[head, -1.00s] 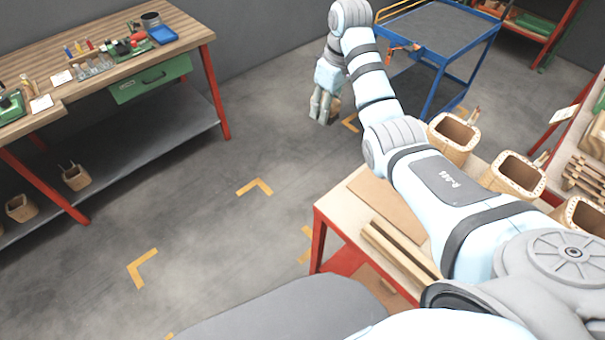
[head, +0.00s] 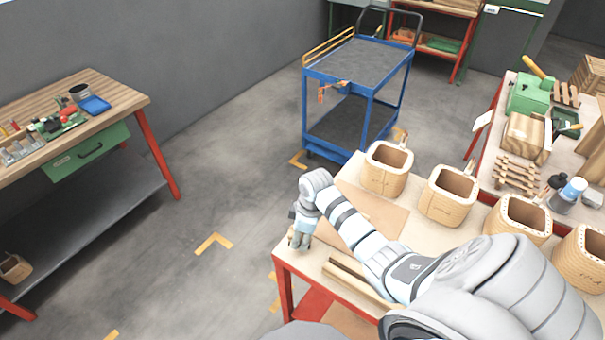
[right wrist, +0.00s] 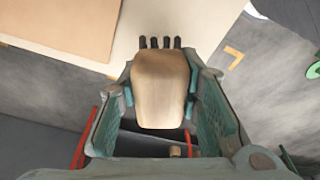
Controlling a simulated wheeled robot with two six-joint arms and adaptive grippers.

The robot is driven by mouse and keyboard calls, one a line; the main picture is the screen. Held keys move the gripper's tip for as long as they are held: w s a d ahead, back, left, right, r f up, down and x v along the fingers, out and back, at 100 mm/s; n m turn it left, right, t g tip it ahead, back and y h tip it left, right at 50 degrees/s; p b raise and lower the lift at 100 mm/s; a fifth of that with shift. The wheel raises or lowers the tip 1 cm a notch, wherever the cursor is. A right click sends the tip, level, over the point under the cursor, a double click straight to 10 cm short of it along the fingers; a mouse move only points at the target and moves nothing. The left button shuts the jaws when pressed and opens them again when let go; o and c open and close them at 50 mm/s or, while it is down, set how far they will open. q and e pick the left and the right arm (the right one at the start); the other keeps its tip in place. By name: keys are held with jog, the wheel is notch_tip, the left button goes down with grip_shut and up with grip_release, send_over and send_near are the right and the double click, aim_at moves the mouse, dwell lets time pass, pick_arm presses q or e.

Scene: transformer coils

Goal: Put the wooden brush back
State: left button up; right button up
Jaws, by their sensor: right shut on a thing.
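My right gripper (head: 300,240) hangs at the left edge of the light table with red legs. In the right wrist view its two green-grey jaws (right wrist: 160,115) are shut on the wooden brush (right wrist: 160,85), a pale rounded wooden block with several dark bristle tufts at its far end. The brush lies between the jaws, with the tabletop (right wrist: 180,20) beyond it. In the head view the brush is mostly hidden by the gripper. My left gripper is not in view.
Several wooden coil forms, such as the nearest-left one (head: 387,170), stand along the right of the table. A brown board (head: 375,212) and wooden strips (head: 350,278) lie on it. A blue cart (head: 357,95) stands behind; a workbench (head: 120,90) is at left.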

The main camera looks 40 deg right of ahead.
notch_tip(320, 180, down, 3)
jog(key=shift+a+b, duration=0.1)
jog(key=shift+b, duration=0.25)
jog(key=o, duration=0.6)
jog(key=shift+f, duration=0.15)
jog(key=shift+c, duration=0.2)
jog(key=o, duration=0.4)
jog(key=shift+o, duration=0.2)
